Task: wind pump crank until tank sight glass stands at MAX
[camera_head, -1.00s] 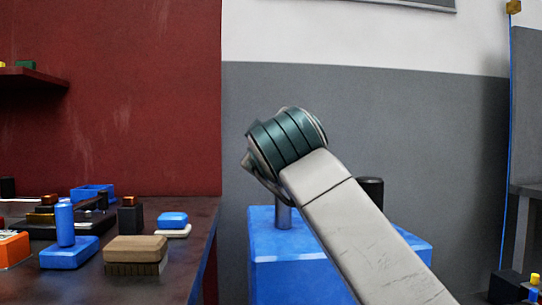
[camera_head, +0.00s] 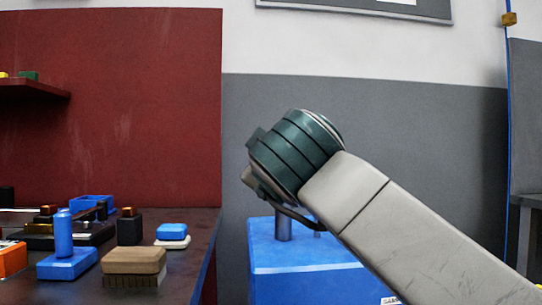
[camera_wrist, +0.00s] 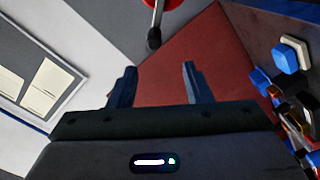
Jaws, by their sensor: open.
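My gripper (camera_wrist: 158,70) is open and empty in the wrist view, its two dark fingers apart. Beyond the fingertips at the top of that view is a grey rod with a black knob (camera_wrist: 154,40), by a red part (camera_wrist: 158,2) cut off by the edge; I cannot tell whether this is the pump crank. It is apart from the fingers. In the head view a blue box (camera_head: 300,262) with a metal post (camera_head: 283,228) stands behind my arm, which hides much of it. I cannot make out a tank sight glass or MAX mark.
A dark bench (camera_head: 190,270) at left holds a brush (camera_head: 134,262), a blue block with an upright cylinder (camera_head: 66,255), a blue-and-white block (camera_head: 172,232) and other items. A red panel (camera_head: 120,110) stands behind it. A thin blue pole (camera_head: 508,100) stands at right.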

